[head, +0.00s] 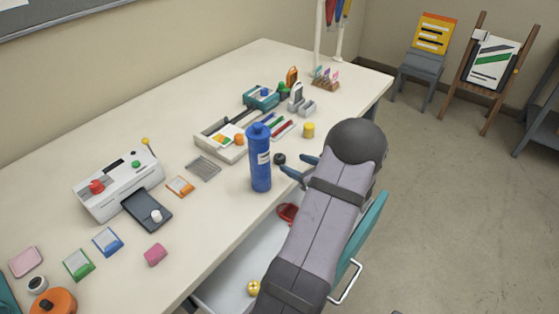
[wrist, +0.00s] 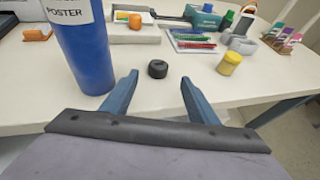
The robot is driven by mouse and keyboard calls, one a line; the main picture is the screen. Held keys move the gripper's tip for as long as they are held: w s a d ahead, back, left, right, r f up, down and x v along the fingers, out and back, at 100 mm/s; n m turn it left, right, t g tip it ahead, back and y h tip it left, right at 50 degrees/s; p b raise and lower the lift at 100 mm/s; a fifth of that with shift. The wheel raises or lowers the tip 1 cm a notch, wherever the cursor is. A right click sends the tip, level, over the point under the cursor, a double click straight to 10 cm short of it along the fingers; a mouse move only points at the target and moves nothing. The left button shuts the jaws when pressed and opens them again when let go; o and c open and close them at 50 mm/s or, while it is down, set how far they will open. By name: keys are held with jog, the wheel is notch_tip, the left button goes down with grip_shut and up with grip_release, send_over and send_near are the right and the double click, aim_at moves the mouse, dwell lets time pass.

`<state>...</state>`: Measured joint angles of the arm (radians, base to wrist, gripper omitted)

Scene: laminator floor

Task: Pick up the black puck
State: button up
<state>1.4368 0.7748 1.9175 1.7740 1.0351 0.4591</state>
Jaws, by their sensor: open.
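The black puck (wrist: 158,69) lies on the white table near its front edge. In the head view the puck (head: 279,159) is just beyond my gripper's fingers and to the right of the blue bottle. My gripper (wrist: 156,90) is open and empty, with its two blue fingers spread. In the wrist view the puck sits between the lines of the fingers, a little beyond the tips. In the head view my gripper (head: 297,165) is partly hidden by my own arm.
The tall blue bottle (head: 260,165) stands close left of my gripper. A yellow cylinder (wrist: 229,64) stands to the puck's right. A tray (head: 221,152) with an orange item lies behind. An open drawer (head: 235,273) is below the table's front edge.

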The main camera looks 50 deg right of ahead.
aim_at(280, 158)
jog(key=shift+p+x, duration=0.35)
jog(key=shift+x, duration=0.75)
jog(key=shift+w+p, duration=0.4)
jog(key=shift+w, duration=0.2)
jog(key=shift+p+x, duration=0.7)
jog(key=shift+x, duration=1.35)
jog(key=c, duration=1.1)
